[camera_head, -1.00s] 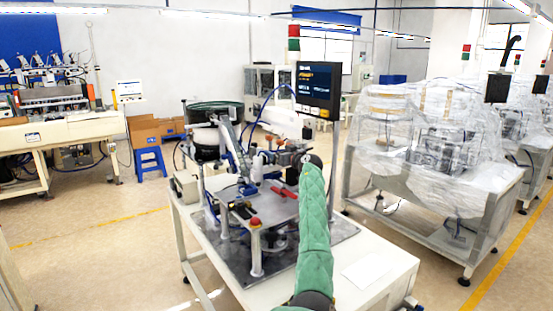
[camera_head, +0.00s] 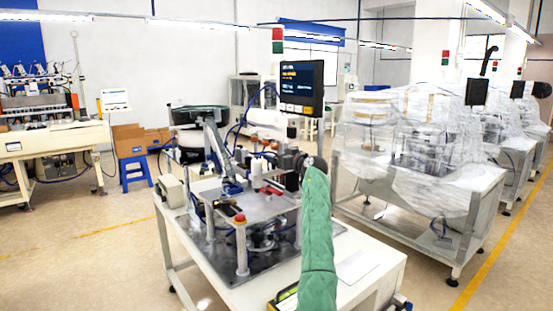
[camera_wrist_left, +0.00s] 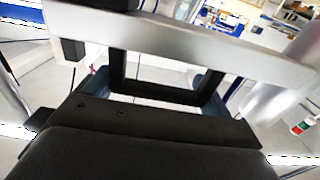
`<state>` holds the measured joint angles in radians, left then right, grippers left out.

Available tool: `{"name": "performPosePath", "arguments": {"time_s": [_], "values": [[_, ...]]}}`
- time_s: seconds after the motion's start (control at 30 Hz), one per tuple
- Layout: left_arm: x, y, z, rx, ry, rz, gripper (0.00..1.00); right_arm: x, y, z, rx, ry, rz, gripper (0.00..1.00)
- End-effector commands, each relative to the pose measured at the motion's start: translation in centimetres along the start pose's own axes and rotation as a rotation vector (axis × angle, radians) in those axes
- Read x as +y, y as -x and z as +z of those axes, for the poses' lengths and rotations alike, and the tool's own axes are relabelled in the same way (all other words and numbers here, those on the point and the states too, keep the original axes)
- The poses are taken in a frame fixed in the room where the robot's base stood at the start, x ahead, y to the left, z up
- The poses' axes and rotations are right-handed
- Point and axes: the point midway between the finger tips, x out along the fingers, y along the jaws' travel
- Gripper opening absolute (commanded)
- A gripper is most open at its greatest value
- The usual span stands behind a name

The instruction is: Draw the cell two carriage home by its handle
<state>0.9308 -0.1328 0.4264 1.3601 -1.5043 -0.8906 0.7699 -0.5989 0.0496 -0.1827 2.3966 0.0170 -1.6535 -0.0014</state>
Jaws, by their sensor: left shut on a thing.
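The feeder machine stands on a white table (camera_head: 375,255), with a grey raised plate (camera_head: 258,205) and a round bowl (camera_head: 200,115) behind it. My left gripper (camera_head: 296,163) is at the right side of the machine's upper part, at the far end of the green-sleeved arm, small and partly hidden. In the left wrist view the gripper (camera_wrist_left: 160,85) is shut on a black rectangular handle (camera_wrist_left: 165,92) beneath a silver bar (camera_wrist_left: 180,40). The carriage itself cannot be told apart clearly. My right gripper is not in view.
A monitor (camera_head: 301,87) stands above the machine. A red button (camera_head: 240,219) tops a post at the plate's front corner. Wrapped machines (camera_head: 410,140) stand to the right. A blue stool (camera_head: 134,172) and open floor lie to the left.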

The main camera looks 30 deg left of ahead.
Motion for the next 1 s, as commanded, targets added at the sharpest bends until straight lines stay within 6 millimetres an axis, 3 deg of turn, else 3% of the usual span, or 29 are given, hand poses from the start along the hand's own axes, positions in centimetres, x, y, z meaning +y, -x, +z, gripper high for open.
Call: {"name": "performPosePath", "arguments": {"time_s": [0.53, 0.57, 0.6, 0.87, 1.0], "values": [[0.1, 0.7, 0.3, -0.004, -0.002, 0.0, 0.43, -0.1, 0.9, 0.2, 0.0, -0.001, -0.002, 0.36], [0.1, 0.7, 0.3, -0.004, -0.002, 0.0, 0.89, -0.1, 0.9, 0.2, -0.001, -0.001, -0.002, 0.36], [0.1, 0.7, 0.3, -0.004, -0.002, 0.0, 0.97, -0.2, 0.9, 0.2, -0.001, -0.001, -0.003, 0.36], [0.0, 0.7, 0.2, -0.002, -0.001, 0.0, 1.0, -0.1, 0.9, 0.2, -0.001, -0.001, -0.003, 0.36], [0.1, 1.7, 0.3, -0.002, 0.0, 0.0, 1.0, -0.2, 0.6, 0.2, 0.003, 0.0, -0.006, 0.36]]}}
